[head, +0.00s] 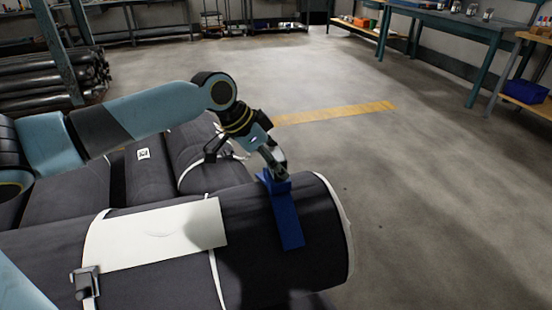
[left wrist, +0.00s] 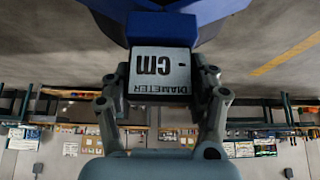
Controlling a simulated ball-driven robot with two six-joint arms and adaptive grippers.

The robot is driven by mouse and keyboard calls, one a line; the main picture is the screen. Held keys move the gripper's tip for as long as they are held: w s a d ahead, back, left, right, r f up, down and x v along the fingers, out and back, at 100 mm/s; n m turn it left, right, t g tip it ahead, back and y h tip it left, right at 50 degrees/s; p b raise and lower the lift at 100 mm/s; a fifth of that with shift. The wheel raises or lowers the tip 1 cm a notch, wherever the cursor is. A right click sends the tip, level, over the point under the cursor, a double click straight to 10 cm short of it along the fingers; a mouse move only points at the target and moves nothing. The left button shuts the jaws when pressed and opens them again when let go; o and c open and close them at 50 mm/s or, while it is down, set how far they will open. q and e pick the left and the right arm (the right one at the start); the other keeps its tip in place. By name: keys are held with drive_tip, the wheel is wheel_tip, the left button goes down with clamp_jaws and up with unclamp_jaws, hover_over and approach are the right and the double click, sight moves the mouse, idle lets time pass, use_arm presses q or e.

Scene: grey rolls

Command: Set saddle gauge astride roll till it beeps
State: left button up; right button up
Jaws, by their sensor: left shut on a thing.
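The blue saddle gauge (head: 286,215) is at the top of the front dark grey roll (head: 322,225), near the roll's right end. One blue leg slopes down the roll's near side; the far leg is hidden. I cannot tell whether the gauge touches the roll all round. My left gripper (head: 279,170) is shut on the gauge's top. In the left wrist view, its fingers (left wrist: 163,96) stand either side of the gauge's grey face (left wrist: 160,72), marked "DIAMETER cm" upside down. No reading or beep signal shows. My right gripper is not in view.
A white sheet (head: 160,236) and white bands lie on the front roll. A small grey metal piece (head: 86,283) sits at the sheet's lower left. More grey rolls (head: 150,178) lie behind. Open floor (head: 430,200) with a yellow strip (head: 340,112) is to the right; benches stand further off.

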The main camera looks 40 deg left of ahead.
use_arm(q)
drive_tip(key=shift+f, duration=0.5)
idle(0.4)
drive_tip(key=o, duration=1.6)
drive_tip(key=shift+o, duration=0.9)
drive_tip(key=v, duration=1.2)
